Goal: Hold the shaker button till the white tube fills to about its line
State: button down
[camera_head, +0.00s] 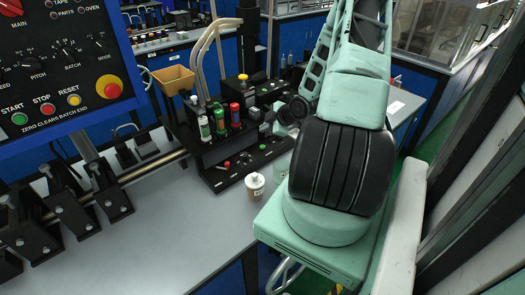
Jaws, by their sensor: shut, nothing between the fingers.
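The white tube (204,128) stands upright in a black station (222,151) on the bench, at the left of a row with a green tube (220,122) and a red tube (235,114). Its fill level and line are too small to read. Small buttons, one of them red (227,164), sit on the station's low front panel; I cannot tell which is the shaker button. My gripper (272,124) is at the station's right side, right of the tubes, dark and partly hidden by my arm. It is shut and empty. Whether its tips touch a button is unclear.
A small white-capped jar (255,185) stands on the grey bench (175,220) in front of the station. Curved hoses rise behind the tubes, near a tan bin (173,79). A control panel (55,65) and black brackets (70,212) occupy the left.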

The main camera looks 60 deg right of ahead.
aim_at(265, 148)
jog(key=shift+f+b, duration=1.7)
jog(key=shift+f, duration=0.95)
jog(key=shift+f, duration=0.1)
jog(key=shift+f+b, duration=0.3)
jog(key=shift+b, duration=0.05)
jog(key=shift+f+b, duration=0.4)
jog(key=shift+f, duration=0.05)
dwell(0.4)
jog(key=shift+r, duration=0.1)
dwell(1.7)
jog(key=shift+r+p, duration=0.7)
jog(key=shift+r, duration=0.1)
jog(key=shift+r+p, duration=1.9)
jog(key=shift+r, duration=0.6)
